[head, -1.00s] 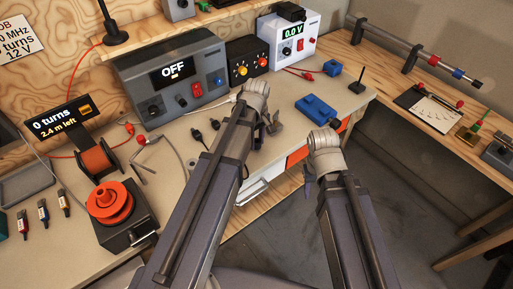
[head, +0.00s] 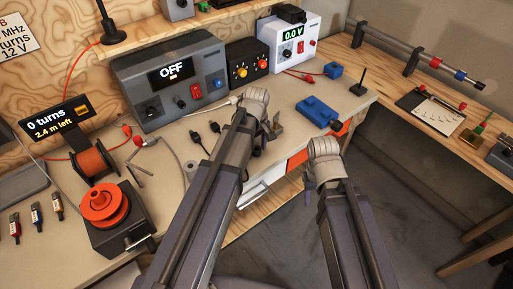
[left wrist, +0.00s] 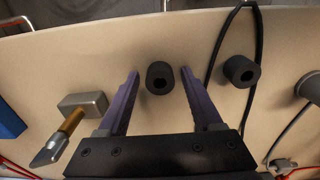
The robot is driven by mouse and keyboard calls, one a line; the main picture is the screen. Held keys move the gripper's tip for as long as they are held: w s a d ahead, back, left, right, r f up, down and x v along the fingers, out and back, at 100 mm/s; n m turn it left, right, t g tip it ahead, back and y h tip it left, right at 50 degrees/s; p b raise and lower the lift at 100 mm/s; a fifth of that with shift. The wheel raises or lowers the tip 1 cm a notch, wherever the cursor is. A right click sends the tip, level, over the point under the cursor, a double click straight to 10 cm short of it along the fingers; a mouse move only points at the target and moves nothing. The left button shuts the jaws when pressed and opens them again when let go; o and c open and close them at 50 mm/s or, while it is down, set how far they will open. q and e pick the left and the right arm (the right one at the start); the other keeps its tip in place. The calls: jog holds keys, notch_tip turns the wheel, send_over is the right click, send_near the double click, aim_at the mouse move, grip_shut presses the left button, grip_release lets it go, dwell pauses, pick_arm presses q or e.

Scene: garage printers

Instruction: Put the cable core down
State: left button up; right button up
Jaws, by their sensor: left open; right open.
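My left gripper (left wrist: 159,74) is open in the left wrist view. A short black cylinder with a hole, the cable core (left wrist: 160,78), stands between its two purple fingers, with a gap on each side. It appears to rest on the bench top (left wrist: 60,60). A second black holed cylinder (left wrist: 241,71) stands to the right, beside a black cable (left wrist: 210,58). In the head view my left gripper (head: 268,128) is low over the bench and hides most of the core. My right gripper (head: 310,190) is off the bench's front edge, its fingers mostly hidden by its wrist.
A metal-headed tool with a wooden part (left wrist: 72,120) lies left of the left fingers. A blue block (head: 318,111) sits on the bench to the right. The grey power unit (head: 172,80) reads OFF. An orange spool winder (head: 105,208) stands at the left.

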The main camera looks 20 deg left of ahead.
pick_arm(q)
jog(key=shift+r, duration=0.15)
pick_arm(e)
jog(key=shift+r, duration=0.15)
pick_arm(q)
notch_tip(320, 180, up, 12)
jog(key=p, duration=1.2)
pick_arm(e)
notch_tip(320, 180, up, 12)
pick_arm(q)
jog(key=s+d+m+y, duration=0.1)
jog(key=s+d+m, duration=0.9)
jog(key=s+m, duration=0.4)
jog(key=shift+s, duration=0.35)
jog(key=shift+d+r, duration=0.1)
jog(key=shift+d, duration=0.05)
